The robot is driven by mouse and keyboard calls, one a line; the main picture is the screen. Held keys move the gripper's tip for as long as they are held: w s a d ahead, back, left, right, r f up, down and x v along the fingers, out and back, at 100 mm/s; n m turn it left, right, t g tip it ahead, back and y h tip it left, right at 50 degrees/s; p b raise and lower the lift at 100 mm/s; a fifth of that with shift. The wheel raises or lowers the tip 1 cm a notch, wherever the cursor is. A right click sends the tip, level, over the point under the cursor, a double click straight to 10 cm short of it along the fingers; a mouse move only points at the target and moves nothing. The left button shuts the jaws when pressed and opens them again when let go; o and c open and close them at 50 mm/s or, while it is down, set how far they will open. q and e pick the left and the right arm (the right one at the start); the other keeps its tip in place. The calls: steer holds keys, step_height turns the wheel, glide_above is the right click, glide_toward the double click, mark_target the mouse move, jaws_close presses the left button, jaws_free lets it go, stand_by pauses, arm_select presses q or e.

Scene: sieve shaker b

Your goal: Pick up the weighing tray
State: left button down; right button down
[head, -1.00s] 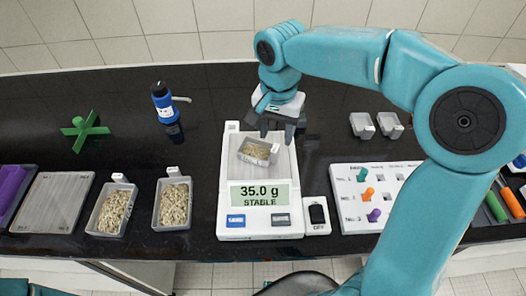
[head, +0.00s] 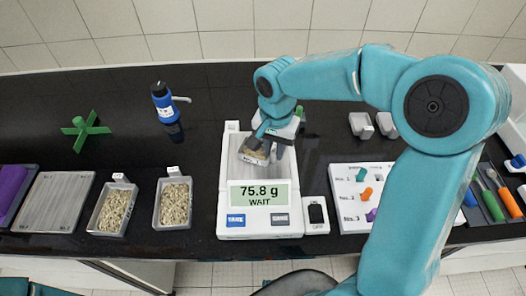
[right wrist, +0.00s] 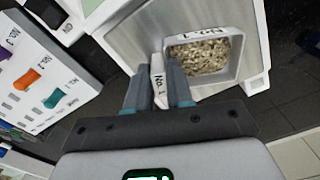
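The weighing tray (head: 251,157) is a small grey tray of grain on the pan of the white scale (head: 254,220). The scale display reads 75.8 g WAIT. My right gripper (head: 270,143) is low over the tray and hides part of it. In the right wrist view the tray's grain (right wrist: 203,55) shows beyond the fingers. The tray still appears to rest on the pan. My left gripper is out of view.
Two grain trays (head: 112,209) (head: 174,203) stand left of the scale. A blue bottle (head: 166,104) and green cross-shaped piece (head: 84,131) are behind them. A white board with coloured pegs (head: 350,209) is right of the scale.

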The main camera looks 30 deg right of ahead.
steer(key=shift+w+f, duration=0.1)
steer(key=shift+r, duration=0.55)
step_height(320, 180, up, 19)
steer(key=p, duration=0.1)
